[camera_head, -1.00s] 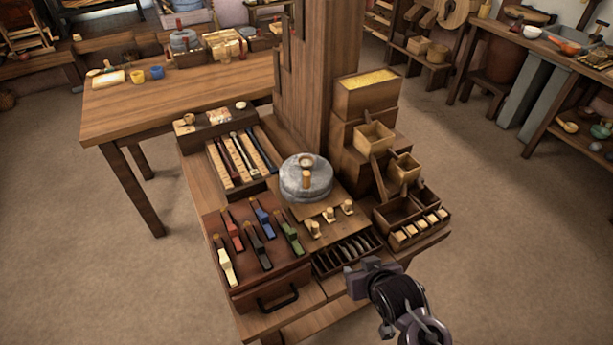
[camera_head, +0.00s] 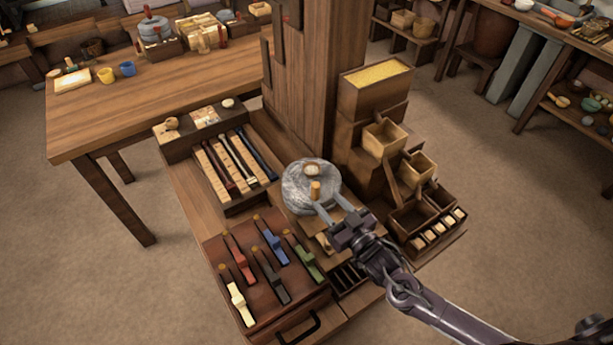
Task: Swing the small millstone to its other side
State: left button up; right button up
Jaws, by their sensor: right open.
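The small millstone (camera_head: 299,192) is a grey round stone on a wooden stand in the middle of the bench. A light ring marks the eye on its top. A short wooden handle peg (camera_head: 315,190) stands upright on its near right side. My right gripper (camera_head: 332,207) comes from the lower right with its two fingers apart, pointing at the peg. The fingertips are close to the peg; I cannot tell whether they touch it or straddle it. The gripper hides part of the board in front of the stone. My left gripper is not in view.
A thick wooden post (camera_head: 312,90) rises behind the stone. Stepped boxes (camera_head: 375,95) and hoppers stand to the right. A slotted tray (camera_head: 235,170) and a brown case with coloured tools (camera_head: 262,262) lie to the left. Open floor surrounds the bench.

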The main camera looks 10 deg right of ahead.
aim_at(318, 190)
jog(key=x, duration=0.5)
jog(key=shift+r, duration=0.2)
jog(key=shift+x, duration=0.9)
jog(key=shift+f, duration=0.1)
jog(key=shift+c, duration=1.3)
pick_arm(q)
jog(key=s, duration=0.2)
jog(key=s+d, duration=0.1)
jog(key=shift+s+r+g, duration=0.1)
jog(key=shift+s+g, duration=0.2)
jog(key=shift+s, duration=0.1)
pick_arm(e)
grip_shut()
